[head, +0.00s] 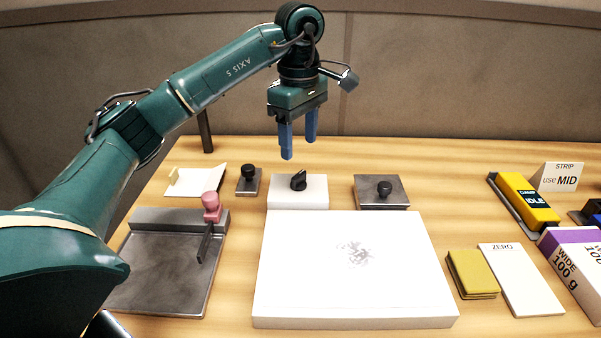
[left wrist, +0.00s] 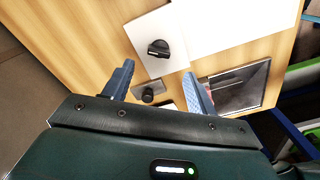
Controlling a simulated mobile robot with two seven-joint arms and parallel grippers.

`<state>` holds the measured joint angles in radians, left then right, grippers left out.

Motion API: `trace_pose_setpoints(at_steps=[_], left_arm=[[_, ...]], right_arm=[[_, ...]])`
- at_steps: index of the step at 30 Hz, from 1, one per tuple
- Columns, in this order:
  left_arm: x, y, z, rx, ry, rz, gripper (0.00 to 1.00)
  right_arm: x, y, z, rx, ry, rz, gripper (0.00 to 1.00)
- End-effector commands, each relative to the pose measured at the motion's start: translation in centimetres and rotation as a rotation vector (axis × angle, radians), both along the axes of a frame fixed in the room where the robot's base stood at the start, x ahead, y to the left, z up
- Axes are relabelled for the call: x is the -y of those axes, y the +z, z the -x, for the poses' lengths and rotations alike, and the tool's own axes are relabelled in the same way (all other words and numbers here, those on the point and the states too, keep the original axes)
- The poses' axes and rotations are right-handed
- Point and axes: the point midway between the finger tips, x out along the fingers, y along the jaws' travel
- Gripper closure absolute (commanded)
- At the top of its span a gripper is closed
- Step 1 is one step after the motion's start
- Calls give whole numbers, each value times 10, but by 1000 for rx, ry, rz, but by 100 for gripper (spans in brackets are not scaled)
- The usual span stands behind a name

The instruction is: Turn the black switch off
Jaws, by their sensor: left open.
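The black switch (head: 298,181) is a dark rotary knob on a white block (head: 300,197) behind the large white box. It also shows in the left wrist view (left wrist: 159,48), with its pointer running roughly sideways. My left gripper (head: 299,148) hangs above and behind the switch, fingers pointing down, open and empty. In the left wrist view the blue fingers (left wrist: 158,85) are apart, with the switch beyond their tips, touching nothing. My right gripper is not in view.
A large white box (head: 350,270) lies in front. A metal tray (head: 160,285) with a pink-knobbed lever (head: 211,205) is at left. A yellow "IDLE" device (head: 528,200) stands at right.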

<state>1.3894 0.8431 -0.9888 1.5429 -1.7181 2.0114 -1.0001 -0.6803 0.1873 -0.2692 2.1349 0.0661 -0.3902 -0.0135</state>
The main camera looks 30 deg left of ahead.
Motion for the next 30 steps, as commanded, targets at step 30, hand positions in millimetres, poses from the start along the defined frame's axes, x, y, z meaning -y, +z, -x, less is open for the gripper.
trace_pose_setpoints(at_steps=[30], left_arm=[[1, -72, 0, 2, -1, 2, 61]], right_arm=[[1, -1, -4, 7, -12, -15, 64]])
